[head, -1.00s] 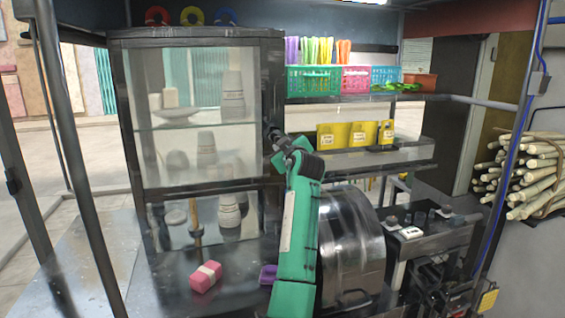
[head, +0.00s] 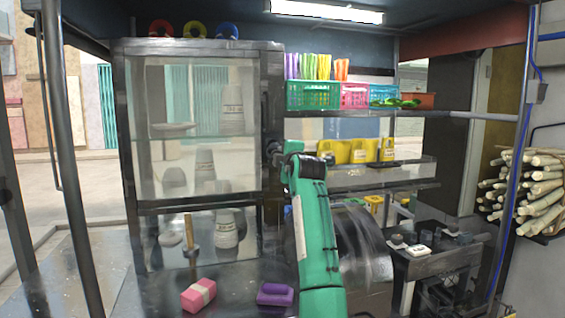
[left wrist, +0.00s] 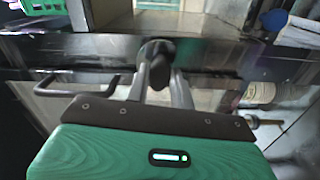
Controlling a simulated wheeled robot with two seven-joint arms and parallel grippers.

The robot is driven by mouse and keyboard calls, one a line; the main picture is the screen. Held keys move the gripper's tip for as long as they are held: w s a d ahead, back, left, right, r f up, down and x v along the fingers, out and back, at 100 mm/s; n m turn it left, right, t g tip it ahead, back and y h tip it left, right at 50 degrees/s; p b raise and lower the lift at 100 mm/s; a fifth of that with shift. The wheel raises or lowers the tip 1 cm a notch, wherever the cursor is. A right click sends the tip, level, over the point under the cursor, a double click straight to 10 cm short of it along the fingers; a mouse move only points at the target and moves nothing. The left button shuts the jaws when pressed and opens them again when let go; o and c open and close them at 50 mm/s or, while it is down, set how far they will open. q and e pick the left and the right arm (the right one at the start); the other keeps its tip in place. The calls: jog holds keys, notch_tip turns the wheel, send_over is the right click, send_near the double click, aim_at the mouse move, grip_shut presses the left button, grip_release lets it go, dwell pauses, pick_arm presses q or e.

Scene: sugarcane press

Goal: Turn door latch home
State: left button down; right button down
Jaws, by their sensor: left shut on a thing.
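The glass-fronted cabinet (head: 128,150) stands at the left with dark metal framing. My left gripper (head: 274,150) reaches up to the cabinet's right front edge, at about mid height. In the left wrist view, my left gripper (left wrist: 160,78) is shut on a dark, rounded door latch (left wrist: 155,50) mounted on a dark metal bar. The fingers sit on either side of its knob. In the head view, the gripper and wrist mostly hide the latch. I cannot tell the latch's exact angle. My right gripper is in neither view.
A pink block (head: 198,294) and a purple block (head: 275,294) lie on the counter before the cabinet. A steel drum (head: 362,245) stands right of my arm. Shelves with baskets (head: 313,95) and yellow containers (head: 359,151) are behind. Cane bundles (head: 530,190) are stacked at the right.

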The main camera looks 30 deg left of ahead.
pick_arm(q)
jog(key=shift+f+n, duration=0.1)
jog(key=shift+n, duration=0.7)
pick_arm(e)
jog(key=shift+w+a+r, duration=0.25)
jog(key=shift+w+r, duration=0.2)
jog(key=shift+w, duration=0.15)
pick_arm(q)
jog(key=c, duration=1.2)
grip_release()
jog(key=b+v, duration=0.3)
jog(key=v, duration=1)
jog(key=shift+s+d, duration=0.25)
jog(key=shift+d, duration=0.1)
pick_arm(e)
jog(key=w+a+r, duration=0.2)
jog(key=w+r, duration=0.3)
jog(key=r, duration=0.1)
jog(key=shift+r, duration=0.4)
